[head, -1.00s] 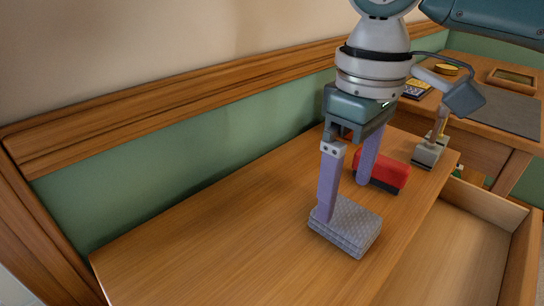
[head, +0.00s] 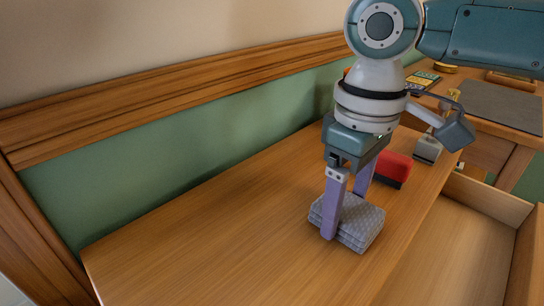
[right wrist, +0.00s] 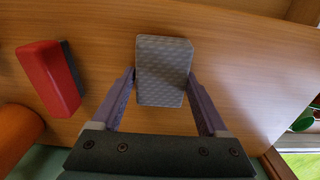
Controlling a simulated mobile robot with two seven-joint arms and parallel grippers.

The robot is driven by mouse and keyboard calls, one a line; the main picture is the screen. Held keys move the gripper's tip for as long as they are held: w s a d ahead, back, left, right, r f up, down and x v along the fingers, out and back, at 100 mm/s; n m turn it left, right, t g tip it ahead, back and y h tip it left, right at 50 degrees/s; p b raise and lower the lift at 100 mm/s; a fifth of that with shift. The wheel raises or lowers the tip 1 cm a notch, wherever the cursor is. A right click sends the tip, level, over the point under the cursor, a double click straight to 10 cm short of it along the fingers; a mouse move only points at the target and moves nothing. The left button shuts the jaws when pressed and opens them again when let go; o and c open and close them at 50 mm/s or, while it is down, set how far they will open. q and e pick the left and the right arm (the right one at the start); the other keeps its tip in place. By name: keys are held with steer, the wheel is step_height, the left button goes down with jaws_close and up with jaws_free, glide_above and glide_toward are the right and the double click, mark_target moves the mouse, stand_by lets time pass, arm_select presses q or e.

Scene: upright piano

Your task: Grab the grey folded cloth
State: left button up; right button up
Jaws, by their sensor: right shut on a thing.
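The grey folded cloth (head: 358,222) lies as a small layered stack on the wooden top, and it also shows in the right wrist view (right wrist: 164,70). My right gripper (head: 342,215) reaches down from above with its purple fingers on two opposite sides of the cloth. In the right wrist view the right gripper (right wrist: 162,82) has a finger against each side edge of the cloth, shut on it. The cloth still appears to rest on the wood. My left gripper is out of view.
A red and black block (head: 393,167) lies just behind the cloth. A grey metal object (head: 428,148) stands beyond it. An open wooden drawer (head: 450,250) is at the right. The wooden top (head: 200,260) is clear to the left.

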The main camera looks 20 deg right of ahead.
steer(key=c, duration=0.5)
steer(key=shift+r, duration=0.1)
